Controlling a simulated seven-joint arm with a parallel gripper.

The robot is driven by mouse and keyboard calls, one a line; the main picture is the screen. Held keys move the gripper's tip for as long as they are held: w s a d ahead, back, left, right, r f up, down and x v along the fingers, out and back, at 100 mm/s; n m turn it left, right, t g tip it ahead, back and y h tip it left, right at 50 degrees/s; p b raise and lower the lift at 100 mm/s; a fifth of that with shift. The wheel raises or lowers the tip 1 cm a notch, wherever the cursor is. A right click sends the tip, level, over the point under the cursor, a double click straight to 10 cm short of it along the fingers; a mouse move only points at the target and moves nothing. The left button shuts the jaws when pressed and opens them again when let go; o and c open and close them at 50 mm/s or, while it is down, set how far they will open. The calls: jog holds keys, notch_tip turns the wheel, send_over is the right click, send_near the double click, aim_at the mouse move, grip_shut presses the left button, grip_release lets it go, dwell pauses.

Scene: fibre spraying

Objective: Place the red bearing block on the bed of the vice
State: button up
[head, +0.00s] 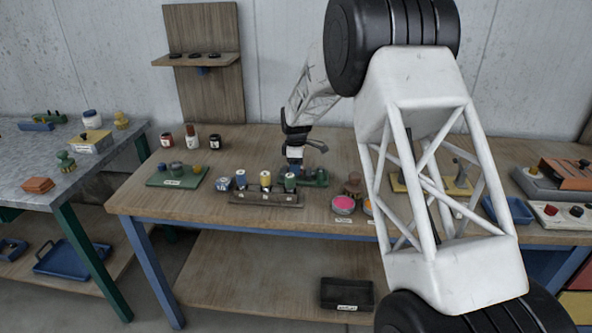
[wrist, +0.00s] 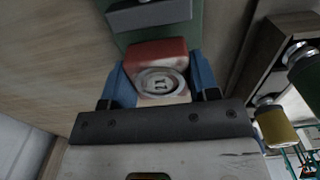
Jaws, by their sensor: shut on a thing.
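The green vice (wrist: 126,38) with a grey jaw (wrist: 150,14) lies just beyond the block in that view. In the head view my gripper (head: 294,164) is over the left part of the green vice (head: 319,179) on the wooden bench. The block cannot be made out there. Whether it touches the vice bed cannot be told.
A rack (head: 262,199) with several spools stands just in front of the vice; its spools also show at the right of the wrist view. A brown knobbed thing (head: 353,186) and a pink dish (head: 343,204) are to the right. A green board (head: 177,183) is to the left.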

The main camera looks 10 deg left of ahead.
jog(key=shift+f, duration=0.75)
jog(key=shift+f, duration=0.2)
jog(key=o, duration=1.1)
notch_tip(320, 180, up, 12)
jog(key=shift+r, duration=0.15)
dwell(0.4)
